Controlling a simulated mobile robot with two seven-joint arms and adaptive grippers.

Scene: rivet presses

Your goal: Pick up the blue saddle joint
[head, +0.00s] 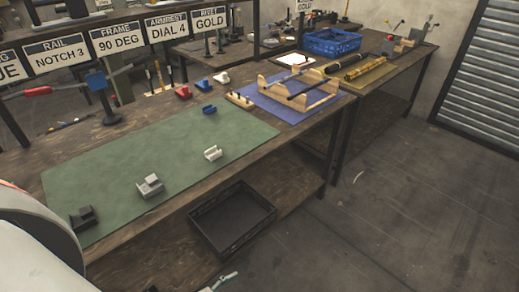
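A small blue saddle joint (209,110) sits near the far right edge of the green mat (120,157) on the workbench. Another small blue piece (204,84) stands behind it on the bare wood, between a red piece (183,92) and a white piece (222,78). Also on the mat are a white saddle-shaped piece (213,153), a grey piece (150,185) and a black piece (83,217). A white and grey rounded part of my own body fills the lower left corner.
A purple mat (262,103) with a wooden frame lies right of the green mat. A blue crate (332,42) stands farther back. A black tray (232,220) lies on the lower shelf. Hanging signs (117,39) line the back. The floor at right is mostly clear.

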